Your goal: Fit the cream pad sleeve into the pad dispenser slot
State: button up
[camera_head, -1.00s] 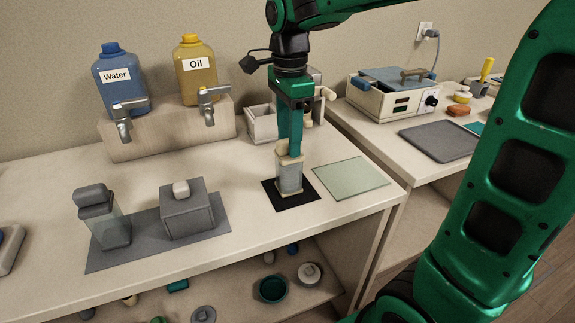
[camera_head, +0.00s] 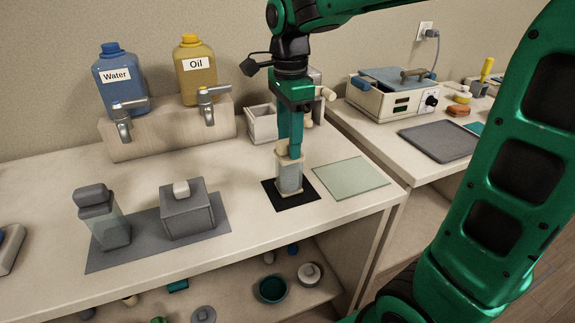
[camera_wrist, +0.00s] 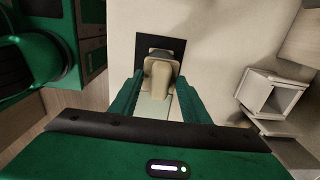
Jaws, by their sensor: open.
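A small upright piece with a cream top and base and a grey, see-through-looking body (camera_head: 289,179) stands on a black square mat (camera_head: 294,204). I cannot tell which part of it is the cream pad sleeve and which is the dispenser. In the wrist view its cream upper part (camera_wrist: 158,72) shows between my fingers, with a darker edge around it over the black mat. My gripper (camera_head: 293,152) points straight down at its top. In the wrist view my gripper (camera_wrist: 160,80) is open, with one finger on each side. Any contact is hidden.
A pale green mat (camera_head: 350,178) lies just right of the black mat. A cream open box (camera_head: 262,123) stands behind. Water (camera_head: 122,82) and oil (camera_head: 200,72) jugs stand on a block at back left. A grey mat (camera_head: 130,253) holds a jar and a box.

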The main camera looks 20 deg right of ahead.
grip_shut()
jog(key=shift+r, duration=0.5)
dwell(0.6)
jog(key=shift+r, duration=1.6)
